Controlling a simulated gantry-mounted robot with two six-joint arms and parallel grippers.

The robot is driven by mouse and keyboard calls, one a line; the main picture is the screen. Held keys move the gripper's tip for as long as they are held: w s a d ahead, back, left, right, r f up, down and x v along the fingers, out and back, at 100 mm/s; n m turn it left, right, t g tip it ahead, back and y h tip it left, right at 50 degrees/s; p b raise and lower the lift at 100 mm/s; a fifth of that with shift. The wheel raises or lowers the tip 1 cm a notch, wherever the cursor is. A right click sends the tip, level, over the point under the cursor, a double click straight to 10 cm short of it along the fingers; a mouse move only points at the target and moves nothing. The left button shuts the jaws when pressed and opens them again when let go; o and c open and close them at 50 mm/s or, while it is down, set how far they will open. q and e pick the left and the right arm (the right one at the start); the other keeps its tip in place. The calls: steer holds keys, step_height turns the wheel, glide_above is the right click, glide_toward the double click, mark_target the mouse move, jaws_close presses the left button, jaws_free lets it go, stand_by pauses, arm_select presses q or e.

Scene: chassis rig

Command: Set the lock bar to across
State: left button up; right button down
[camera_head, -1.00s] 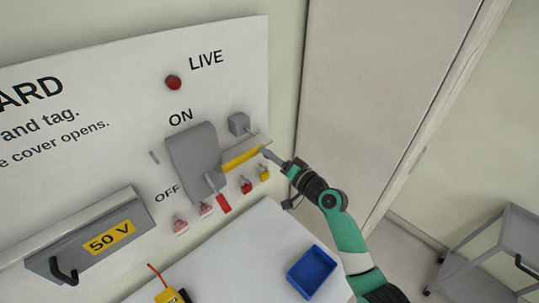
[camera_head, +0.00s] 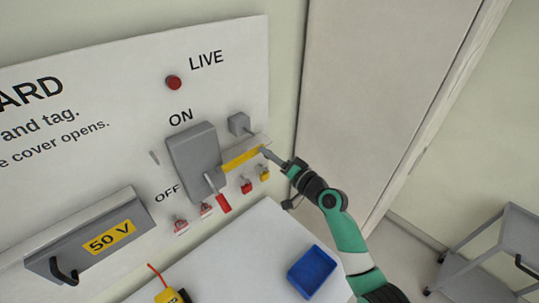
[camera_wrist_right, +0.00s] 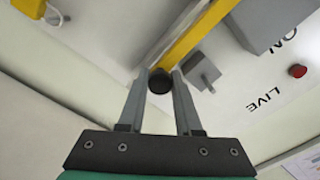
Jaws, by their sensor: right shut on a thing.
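The yellow lock bar (camera_head: 241,159) is on the white panel, just right of the grey switch box (camera_head: 194,160). It slants up to the right, with its left end by the box's lower right edge. My right gripper (camera_head: 265,152) is at the bar's right end. In the right wrist view, the yellow bar (camera_wrist_right: 197,32) runs up and right from a black knob (camera_wrist_right: 161,80), and my right gripper's fingers (camera_wrist_right: 160,88) are shut on that knob. My left gripper is not in view.
A lever with a red handle (camera_head: 223,203) hangs below the switch box. Red and yellow padlocks (camera_head: 246,186) hang nearby. A small grey block (camera_head: 238,123) is above the bar. A blue tray (camera_head: 312,271) and a yellow device (camera_head: 171,296) are on the table (camera_head: 236,254).

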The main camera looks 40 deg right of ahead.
mark_target(245, 160)
steer(key=shift+a+r, duration=0.1)
steer(key=a+p, duration=0.3)
steer(key=a, duration=0.2)
steer(key=shift+a+r, duration=0.1)
steer(key=shift+a, duration=0.3)
steer(key=shift+a+p, duration=0.2)
steer(key=shift+p, duration=0.1)
steer(key=c, duration=0.6)
jaws_free()
steer(key=shift+a, duration=0.1)
